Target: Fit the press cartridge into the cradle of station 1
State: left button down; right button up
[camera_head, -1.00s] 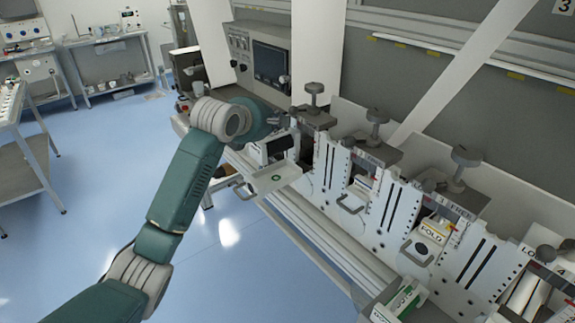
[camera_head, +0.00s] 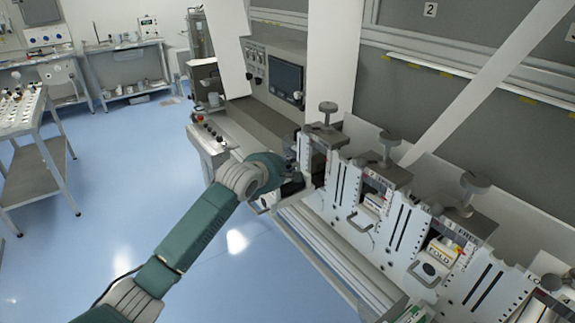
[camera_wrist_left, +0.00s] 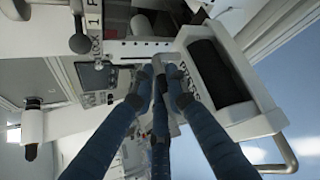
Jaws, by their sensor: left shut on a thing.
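The press cartridge (camera_wrist_left: 256,116), a white frame with a dark roller, is at the right in the left wrist view, with its looped handle below. In the head view my left gripper (camera_head: 290,183) is at the front of station 1 (camera_head: 326,135), the leftmost station under a grey knob. There the arm and gripper hide most of the cartridge, with a pale part (camera_head: 267,201) showing below. I cannot tell how far it is inside the cradle. My right gripper is not in view.
More stations with knobs and slotted white plates (camera_head: 400,228) run to the lower right. A grey console with a screen (camera_head: 286,78) stands behind on the left. A slanted white bar (camera_head: 470,85) crosses the back. Blue floor (camera_head: 110,215) is open at the left.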

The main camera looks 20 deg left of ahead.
pick_arm(q)
jog(key=c, duration=1.9)
grip_release()
jog(key=shift+f, duration=0.15)
jog(key=shift+c, duration=0.2)
jog(key=shift+o, duration=1.3)
jog(key=shift+s+r, duration=0.25)
jog(key=shift+s, duration=0.1)
jog(key=b+v, duration=0.1)
jog(key=v, duration=0.3)
jog(key=b+v, duration=0.1)
jog(key=v, duration=0.6)
jog(key=shift+b, duration=0.4)
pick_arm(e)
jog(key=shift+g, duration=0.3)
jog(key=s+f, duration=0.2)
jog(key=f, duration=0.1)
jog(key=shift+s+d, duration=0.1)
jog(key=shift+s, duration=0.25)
pick_arm(q)
jog(key=shift+s, duration=0.15)
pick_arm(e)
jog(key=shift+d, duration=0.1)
